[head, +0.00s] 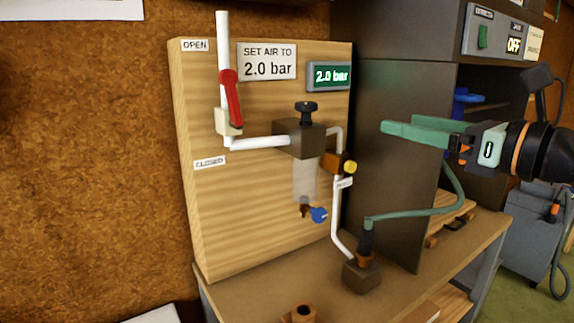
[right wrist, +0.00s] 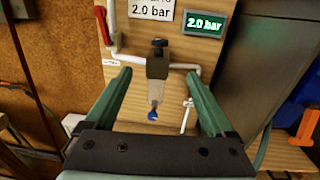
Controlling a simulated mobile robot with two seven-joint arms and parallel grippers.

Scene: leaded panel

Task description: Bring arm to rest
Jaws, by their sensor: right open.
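My right gripper (head: 400,130) comes in from the right, raised in front of the dark cabinet. Its green fingers are open and hold nothing. In the right wrist view the two fingers of the gripper (right wrist: 160,80) stand wide apart, with the wooden panel beyond them. The panel (head: 245,215) carries a red lever (head: 231,98), which lies along the white pipe near the OPEN label. A dark regulator (head: 302,138) with a black knob (head: 306,111) sits at the middle. The green display (head: 328,75) reads 2.0 bar, matching the sign (head: 267,64). My left gripper is not in view.
A clear bowl with a blue knob (head: 319,215) hangs below the regulator. A green hose (head: 425,211) runs from a dark fitting on the bench (head: 300,277). The dark cabinet (head: 392,170) stands close behind my gripper. A switch box (head: 497,36) reads OFF at upper right.

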